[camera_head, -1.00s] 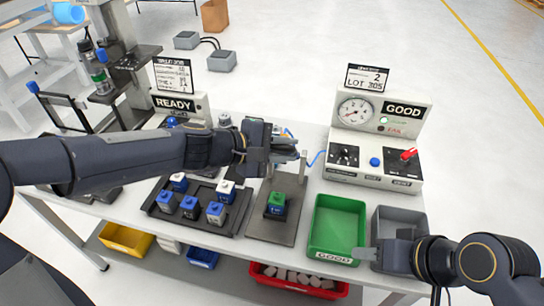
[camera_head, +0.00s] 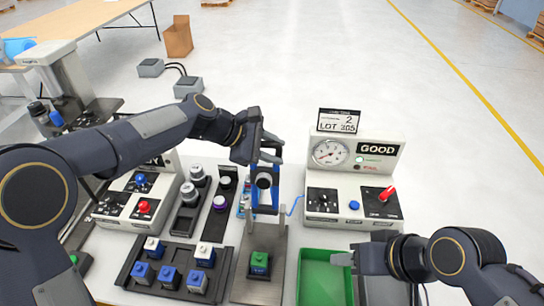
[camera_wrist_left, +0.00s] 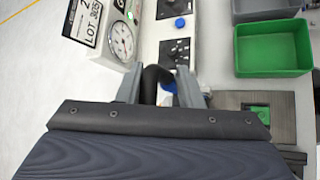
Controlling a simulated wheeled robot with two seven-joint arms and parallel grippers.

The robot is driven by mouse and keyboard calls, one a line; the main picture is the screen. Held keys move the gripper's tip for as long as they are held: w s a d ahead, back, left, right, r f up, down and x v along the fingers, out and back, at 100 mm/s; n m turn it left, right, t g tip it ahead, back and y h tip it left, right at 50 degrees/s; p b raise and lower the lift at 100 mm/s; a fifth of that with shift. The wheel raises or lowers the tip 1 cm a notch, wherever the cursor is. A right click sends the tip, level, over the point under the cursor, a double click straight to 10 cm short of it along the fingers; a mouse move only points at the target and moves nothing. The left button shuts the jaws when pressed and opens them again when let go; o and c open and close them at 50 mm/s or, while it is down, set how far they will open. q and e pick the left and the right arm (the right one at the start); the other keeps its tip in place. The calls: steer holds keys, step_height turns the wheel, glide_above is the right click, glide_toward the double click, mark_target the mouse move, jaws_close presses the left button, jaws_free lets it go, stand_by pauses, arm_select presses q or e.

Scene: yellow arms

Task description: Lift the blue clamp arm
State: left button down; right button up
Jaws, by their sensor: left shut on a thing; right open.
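The blue clamp arm (camera_head: 254,196) stands upright at the back of a grey fixture plate (camera_head: 272,291), with a dark round part in its middle. My left gripper (camera_head: 266,152) is shut at its upper end. In the left wrist view, a black bar (camera_wrist_left: 153,80) lies between the fingers, with a bit of blue behind. A green-topped block (camera_head: 259,262) sits on the plate in front of the clamp. My right gripper (camera_head: 347,258) is open and empty over the green bin's right side.
A tester (camera_head: 350,180) with a gauge and switches stands behind the green bin (camera_head: 318,282). A dark tray (camera_head: 130,268) with several blue- and white-topped blocks lies left of the plate. A control box with knobs (camera_head: 130,204) stands further left.

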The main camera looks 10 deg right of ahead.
arm_select(q)
steer(key=shift+w+d+f+n+g+y, duration=0.15)
steer(key=shift+w+f, duration=0.15)
steer(key=shift+w, duration=0.25)
steer(key=shift+w+f+n+g+y, duration=0.1)
steer(key=shift+w+f+n+g, duration=0.15)
steer(key=shift+w, duration=0.25)
steer(key=shift+w+d+f+n+g+y, duration=0.15)
steer(key=shift+w+f, duration=0.15)
steer(key=shift+w, duration=0.25)
steer(key=shift+a, duration=0.1)
steer(key=c, duration=1.4)
jaws_free()
steer(key=shift+b+v, duration=0.7)
steer(key=shift+v, duration=3.25)
